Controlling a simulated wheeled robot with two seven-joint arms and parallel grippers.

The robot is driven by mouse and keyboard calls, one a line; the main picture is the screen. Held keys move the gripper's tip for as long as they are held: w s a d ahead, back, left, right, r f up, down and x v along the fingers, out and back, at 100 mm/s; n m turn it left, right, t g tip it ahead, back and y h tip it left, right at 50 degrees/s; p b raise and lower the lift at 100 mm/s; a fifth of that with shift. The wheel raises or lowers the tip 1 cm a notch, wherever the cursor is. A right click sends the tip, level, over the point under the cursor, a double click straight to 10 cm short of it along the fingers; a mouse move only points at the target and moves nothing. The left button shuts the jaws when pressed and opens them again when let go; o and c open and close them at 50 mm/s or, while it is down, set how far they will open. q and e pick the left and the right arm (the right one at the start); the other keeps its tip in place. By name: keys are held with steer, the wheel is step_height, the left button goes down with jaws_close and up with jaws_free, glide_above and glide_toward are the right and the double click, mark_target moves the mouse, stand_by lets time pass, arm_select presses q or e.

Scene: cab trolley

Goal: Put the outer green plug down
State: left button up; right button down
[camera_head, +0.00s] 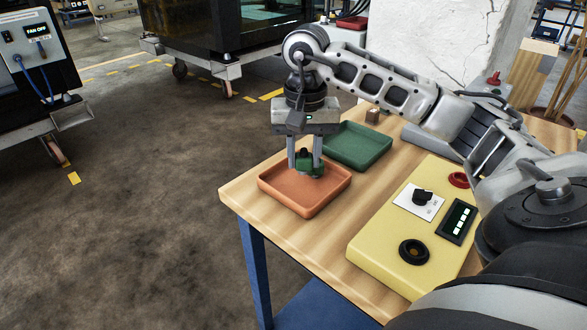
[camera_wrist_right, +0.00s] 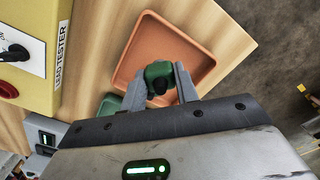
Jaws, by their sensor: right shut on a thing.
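My right gripper (camera_head: 305,161) is shut on a green plug (camera_head: 310,165) with a dark end. It holds the plug at the orange tray (camera_head: 330,194), inside the outline of its rim. In the right wrist view the green plug (camera_wrist_right: 158,74) sits between the two fingertips (camera_wrist_right: 163,78), with the orange tray (camera_wrist_right: 205,70) behind it. I cannot tell whether the plug touches the tray floor. No other plug shows in the orange tray. A green tray (camera_head: 362,146) stands just behind it on the table. My left gripper is not in view.
The wooden table (camera_head: 245,195) also carries a yellow tester box (camera_head: 370,262) with a knob, a display and a red button. A small brown block (camera_head: 372,116) stands behind the green tray. A cabinet with blue cables (camera_head: 38,55) stands at the far left.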

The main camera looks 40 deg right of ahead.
steer(key=w+f, duration=0.2)
steer(key=shift+a+f, duration=0.3)
steer(key=shift+a, duration=0.1)
steer(key=shift+f+p, duration=0.35)
steer(key=shift+f, duration=1.25)
steer(key=shift+f, duration=0.2)
steer(key=c, duration=1.1)
jaws_free()
steer(key=shift+r, duration=0.1)
steer(key=shift+o, duration=0.2)
step_height(320, 180, up, 12)
steer(key=shift+r+p, duration=0.15)
steer(key=shift+p, duration=0.15)
